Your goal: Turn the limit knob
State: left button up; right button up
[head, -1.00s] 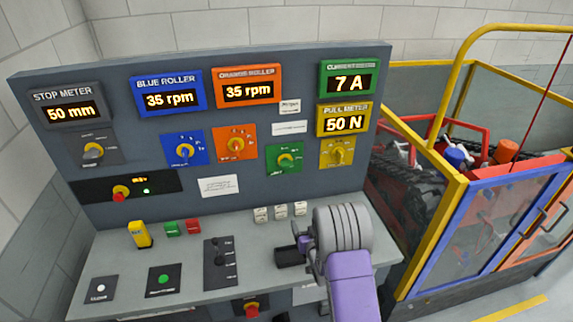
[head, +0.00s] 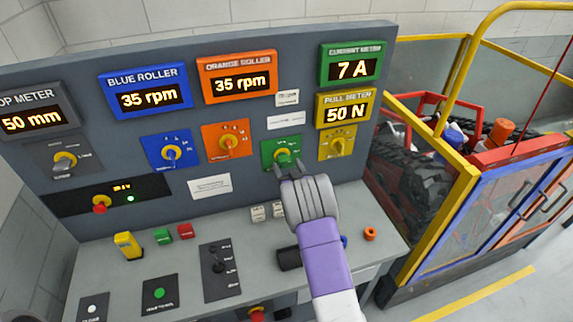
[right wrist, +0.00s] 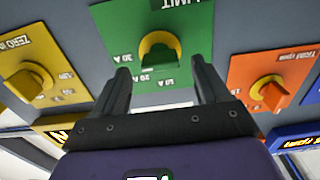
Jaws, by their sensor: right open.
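My left gripper is not in view.
A yellow knob plate (head: 337,143) and an orange one (head: 226,138) flank the green plate closely. The current meter (head: 352,64) reads 7 A. A fenced machine (head: 450,190) stands right.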

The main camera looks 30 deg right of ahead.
jog(key=shift+w+d, duration=0.15)
jog(key=shift+w, duration=0.45)
jog(key=shift+c, duration=0.4)
jog(key=c, duration=1)
jog(key=n+b, duration=0.4)
jog(key=b, duration=0.1)
jog(key=n+b, duration=0.4)
jog(key=b, duration=0.1)
jog(key=shift+f+n, duration=0.2)
jog(key=shift+n, duration=0.1)
jog(key=n+b, duration=0.3)
jog(key=n, duration=0.1)
jog(key=shift+b, duration=0.35)
jog(key=shift+r+n+b, duration=0.1)
jog(key=shift+n+b, duration=1.35)
jog(key=shift+n, duration=1.05)
